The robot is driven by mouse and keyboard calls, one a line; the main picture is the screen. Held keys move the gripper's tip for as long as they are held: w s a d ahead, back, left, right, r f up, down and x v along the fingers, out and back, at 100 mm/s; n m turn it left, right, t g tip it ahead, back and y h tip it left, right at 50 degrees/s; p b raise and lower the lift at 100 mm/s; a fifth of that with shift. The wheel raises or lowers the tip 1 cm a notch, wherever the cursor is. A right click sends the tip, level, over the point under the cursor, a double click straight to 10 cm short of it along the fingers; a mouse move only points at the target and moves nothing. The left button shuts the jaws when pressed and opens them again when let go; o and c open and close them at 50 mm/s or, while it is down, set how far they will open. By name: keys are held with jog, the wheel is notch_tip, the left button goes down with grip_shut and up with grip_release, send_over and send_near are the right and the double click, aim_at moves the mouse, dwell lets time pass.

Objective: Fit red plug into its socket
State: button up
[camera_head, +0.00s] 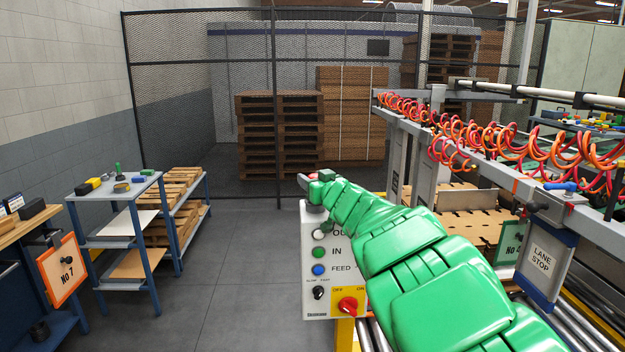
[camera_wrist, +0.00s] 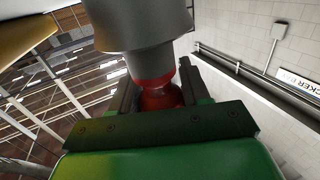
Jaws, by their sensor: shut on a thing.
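My gripper (camera_wrist: 157,80) shows in the wrist view with its two dark fingers closed on the red plug (camera_wrist: 160,97). A wide grey cylinder (camera_wrist: 142,38) with a red lower edge sits just beyond the plug. I cannot tell whether it is part of the plug or a separate piece. In the head view my green arm reaches to the top of a white control box (camera_head: 316,238). The gripper end is small there, beside a grey and red piece at the box's top. I cannot make out the socket for certain.
The control box has green and blue buttons and a red knob (camera_head: 347,305) on yellow. A blue-framed shelf cart (camera_head: 158,240) stands left. The grey floor between is clear.

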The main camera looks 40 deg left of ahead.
jog(key=shift+f, duration=1.2)
dwell(1.1)
jog(key=o, duration=1.3)
jog(key=shift+c, duration=0.2)
jog(key=shift+d, duration=0.1)
